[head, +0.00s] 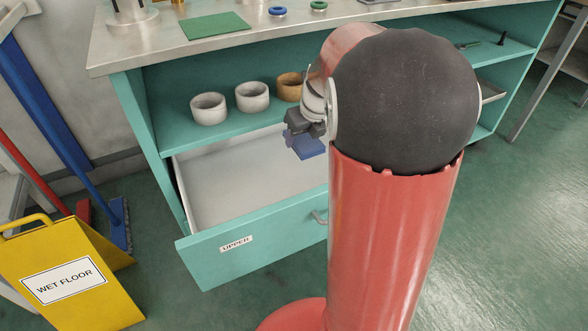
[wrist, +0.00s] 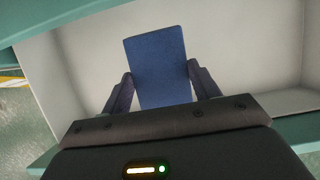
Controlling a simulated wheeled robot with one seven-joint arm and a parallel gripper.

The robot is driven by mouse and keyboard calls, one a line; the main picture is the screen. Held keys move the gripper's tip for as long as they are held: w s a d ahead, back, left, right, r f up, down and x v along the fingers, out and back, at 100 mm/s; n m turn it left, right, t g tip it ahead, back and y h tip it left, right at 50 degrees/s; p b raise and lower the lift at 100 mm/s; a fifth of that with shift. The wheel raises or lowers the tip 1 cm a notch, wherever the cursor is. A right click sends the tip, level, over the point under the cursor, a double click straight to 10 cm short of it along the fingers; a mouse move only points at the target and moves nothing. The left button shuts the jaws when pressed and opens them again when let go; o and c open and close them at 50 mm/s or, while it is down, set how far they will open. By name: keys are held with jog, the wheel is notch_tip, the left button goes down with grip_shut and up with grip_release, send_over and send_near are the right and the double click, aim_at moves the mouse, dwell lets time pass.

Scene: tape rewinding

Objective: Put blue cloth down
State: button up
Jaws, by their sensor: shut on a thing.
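The blue cloth (wrist: 156,66) is a flat blue rectangle between the two fingers of my gripper (wrist: 160,90) in the wrist view. In the head view the cloth (head: 306,148) shows just below my gripper (head: 300,128), partly hidden by my arm. My gripper is shut on the cloth and is over the open drawer labelled UPPER (head: 225,255). The drawer's pale inside looks empty where it shows; its right part is hidden behind my arm. I cannot tell whether the cloth touches the drawer floor.
Two white bowls (head: 208,108) and a tan bowl (head: 290,86) stand on the teal shelf above the drawer. A green cloth (head: 216,26) lies on the worktop. A yellow wet floor sign (head: 70,275) stands at the lower left, near a blue broom (head: 118,222).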

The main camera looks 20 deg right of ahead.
aim_at(305, 139)
jog(key=x, duration=0.1)
jog(key=b+x, duration=0.2)
jog(key=shift+s+f, duration=0.2)
jog(key=shift+f, duration=0.15)
notch_tip(305, 139, down, 14)
jog(key=b, duration=0.6)
jog(key=shift+r, duration=0.25)
jog(key=w, duration=0.2)
jog(key=w+f+b, duration=0.1)
jog(key=w, duration=0.1)
jog(key=shift+f, duration=0.15)
jog(key=shift+f, duration=0.15)
jog(key=o, duration=1.1)
jog(key=shift+c, duration=0.2)
